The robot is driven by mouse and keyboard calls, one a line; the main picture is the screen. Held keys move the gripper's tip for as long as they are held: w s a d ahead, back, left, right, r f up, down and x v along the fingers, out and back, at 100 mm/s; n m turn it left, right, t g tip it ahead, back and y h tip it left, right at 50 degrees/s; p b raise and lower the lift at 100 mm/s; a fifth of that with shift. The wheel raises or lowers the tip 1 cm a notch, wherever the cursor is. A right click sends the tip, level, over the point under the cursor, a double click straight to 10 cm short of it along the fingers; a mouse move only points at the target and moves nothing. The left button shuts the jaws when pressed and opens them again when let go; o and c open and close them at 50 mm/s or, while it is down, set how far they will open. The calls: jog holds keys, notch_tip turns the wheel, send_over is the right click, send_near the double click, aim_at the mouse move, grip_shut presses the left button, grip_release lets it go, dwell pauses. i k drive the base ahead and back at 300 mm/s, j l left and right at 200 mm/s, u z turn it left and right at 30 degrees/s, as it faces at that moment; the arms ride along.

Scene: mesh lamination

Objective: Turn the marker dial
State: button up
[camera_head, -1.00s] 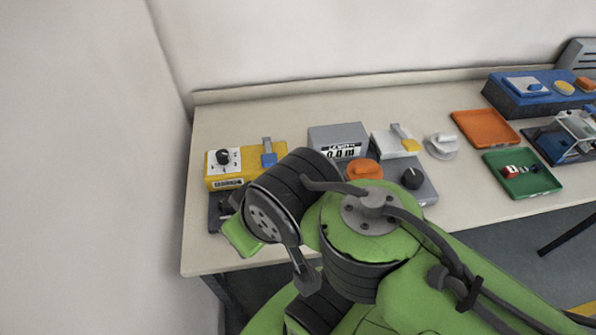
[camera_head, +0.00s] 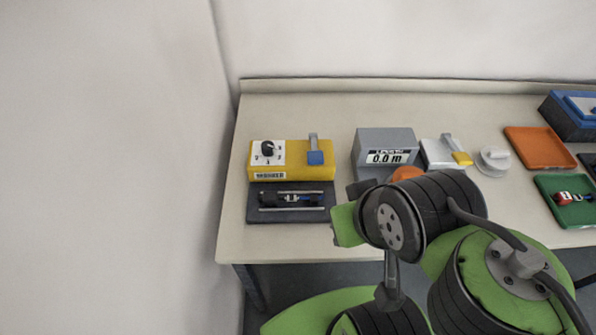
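The marker dial (camera_head: 268,148) is a black knob on a white plate with printed numbers. It sits on the left part of the top of a yellow box (camera_head: 290,172), which has a label on its front. The green end of my arm, where my gripper (camera_head: 346,222) is, shows right of and nearer than the yellow box, clear of the dial. The fingers are not distinct, so I cannot tell whether they are open or shut.
A dark tray (camera_head: 320,215) with a small device on rails lies in front of the yellow box. A grey box (camera_head: 385,141) with a display reading 0.0 m stands to the right. Farther right are an orange tray (camera_head: 540,147) and a green tray (camera_head: 573,222). The table's left end is clear.

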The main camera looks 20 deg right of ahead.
aim_at(267, 147)
jog(key=l+u, duration=0.35)
jog(key=i+l+u, duration=0.1)
jog(key=l+u, duration=0.25)
